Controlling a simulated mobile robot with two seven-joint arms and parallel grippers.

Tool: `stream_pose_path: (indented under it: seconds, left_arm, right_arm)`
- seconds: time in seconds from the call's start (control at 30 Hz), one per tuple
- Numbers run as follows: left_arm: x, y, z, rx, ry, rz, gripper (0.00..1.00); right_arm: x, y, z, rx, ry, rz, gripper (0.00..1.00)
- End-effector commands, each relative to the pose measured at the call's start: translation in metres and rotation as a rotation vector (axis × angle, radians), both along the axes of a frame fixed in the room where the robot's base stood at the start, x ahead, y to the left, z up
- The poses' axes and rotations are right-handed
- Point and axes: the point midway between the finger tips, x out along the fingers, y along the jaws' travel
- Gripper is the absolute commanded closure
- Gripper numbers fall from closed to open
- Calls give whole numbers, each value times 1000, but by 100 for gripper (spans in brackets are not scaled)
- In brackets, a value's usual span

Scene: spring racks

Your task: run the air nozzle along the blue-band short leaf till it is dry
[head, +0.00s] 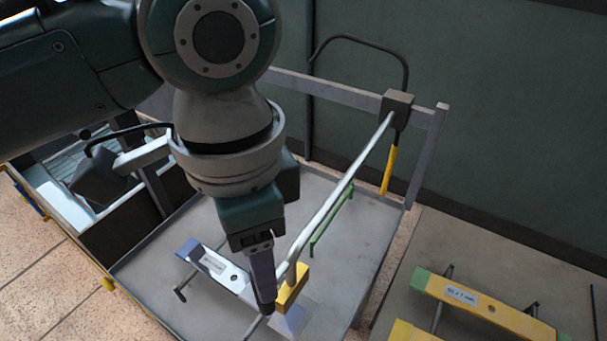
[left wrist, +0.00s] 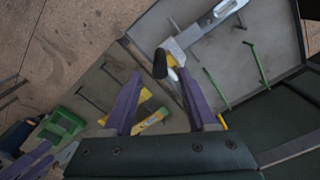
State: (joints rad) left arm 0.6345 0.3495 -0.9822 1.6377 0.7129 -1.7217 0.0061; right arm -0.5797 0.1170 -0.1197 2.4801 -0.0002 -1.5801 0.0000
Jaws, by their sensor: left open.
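The blue-band short leaf (head: 215,265) is a pale bar with a bluish end and a label, lying in the grey tray; it also shows in the left wrist view (left wrist: 212,22). A pale rod (head: 340,191) runs down from a dark block on the rail to a yellow block (head: 292,287) over the leaf's near part. This looks like the air nozzle, though its outlet is not clear. My left gripper (head: 264,300) is open, beside the yellow block. In the left wrist view, a black knob (left wrist: 160,64) with yellow behind it shows just beyond the fingertips.
A black hose (head: 375,42) curves to the dark block (head: 397,108), with a yellow stick (head: 389,170) below it. A green bar (head: 331,222) lies in the tray (head: 375,225). Yellow leaves with green ends (head: 480,306) lie at right. A wall closes the back.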

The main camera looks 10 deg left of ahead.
Motion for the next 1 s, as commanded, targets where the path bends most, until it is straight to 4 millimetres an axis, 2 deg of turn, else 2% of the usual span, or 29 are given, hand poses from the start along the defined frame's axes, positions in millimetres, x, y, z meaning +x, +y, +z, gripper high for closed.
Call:
stream_pose_path:
  seconds: [0.2,0.4,0.53,0.8,1.0]
  left_arm:
    - [-1,0,-43,3,4,3,43]
    - [-1,0,-72,1,1,3,43]
    - [0,0,-79,1,-2,4,43]
    - [0,0,-80,0,-2,3,43]
    - [0,0,-80,1,-2,3,65]
  right_arm:
    - [0,0,2,0,0,0,50]
    - [0,0,0,0,1,1,50]
    - [0,0,-1,-2,1,2,50]
    - [0,-1,0,-5,1,4,50]
    - [0,-1,0,-5,1,4,50]
